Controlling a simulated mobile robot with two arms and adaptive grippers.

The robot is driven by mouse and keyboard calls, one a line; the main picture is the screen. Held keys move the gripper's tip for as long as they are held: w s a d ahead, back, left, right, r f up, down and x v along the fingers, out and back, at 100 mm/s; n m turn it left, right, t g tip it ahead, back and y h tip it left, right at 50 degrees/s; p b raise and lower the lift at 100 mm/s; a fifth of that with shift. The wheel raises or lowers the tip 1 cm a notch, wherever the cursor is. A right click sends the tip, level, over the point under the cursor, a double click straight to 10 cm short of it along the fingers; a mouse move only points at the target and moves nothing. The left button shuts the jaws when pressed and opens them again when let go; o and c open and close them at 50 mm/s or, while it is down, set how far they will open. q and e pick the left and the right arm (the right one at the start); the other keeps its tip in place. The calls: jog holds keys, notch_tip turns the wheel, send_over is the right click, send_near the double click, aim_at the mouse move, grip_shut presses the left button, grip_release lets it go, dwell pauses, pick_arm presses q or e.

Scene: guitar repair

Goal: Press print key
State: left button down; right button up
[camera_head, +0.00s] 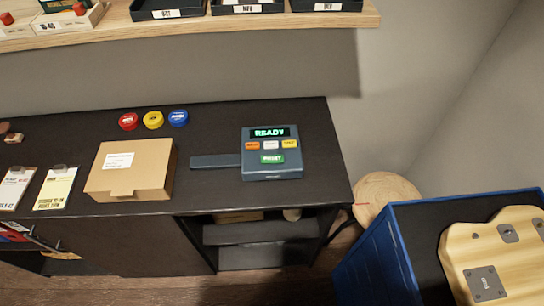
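A blue-grey device (272,172) stands on the right part of the dark bench, and its display (269,132) reads "READY" in green. Below the display is a row with an orange key (252,146), a white key (271,145) and a yellow key (290,143). A wider green key (272,158) sits under them. The key labels are too small to read surely, so I cannot tell which is the print key. A flat grey strip (215,161) reaches out from the device's left side. Neither of my grippers is in view.
A cardboard box (130,170) lies on the bench (225,118) left of the device. Red, yellow and blue round tins (153,119) stand behind. Clipboards (55,188) lie further left. A shelf with trays (247,7) hangs above. A blue crate (375,265) stands front right.

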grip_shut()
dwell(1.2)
